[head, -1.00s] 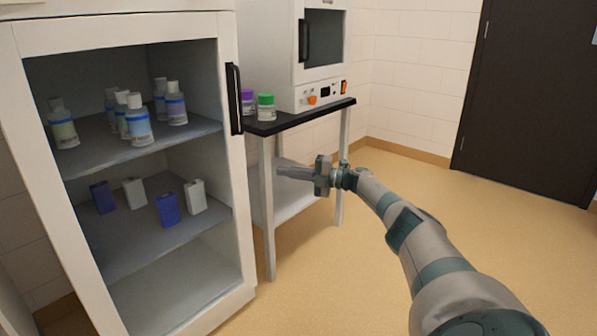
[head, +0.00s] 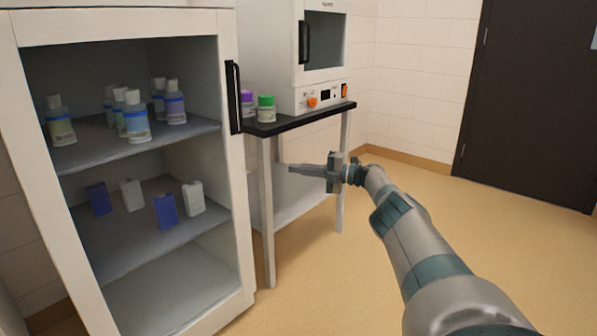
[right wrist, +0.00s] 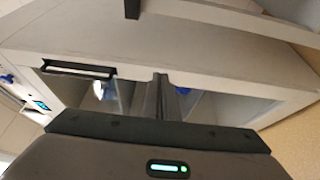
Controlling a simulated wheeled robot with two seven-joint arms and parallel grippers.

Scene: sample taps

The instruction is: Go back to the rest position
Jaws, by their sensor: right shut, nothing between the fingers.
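My right gripper (head: 292,168) is shut and empty. In the head view it reaches in from the right and points left, in front of the small table with the black top. In the right wrist view its closed fingers (right wrist: 164,98) point at the open front of a white cabinet. My left gripper is in neither view.
The white cabinet (head: 232,185) at left holds several bottles and boxes on its shelves. A purple-capped jar (head: 247,103) and a green-capped jar (head: 266,108) stand on the black tabletop (head: 300,120) beside a white oven (head: 322,97). The floor (head: 530,250) at right is clear.

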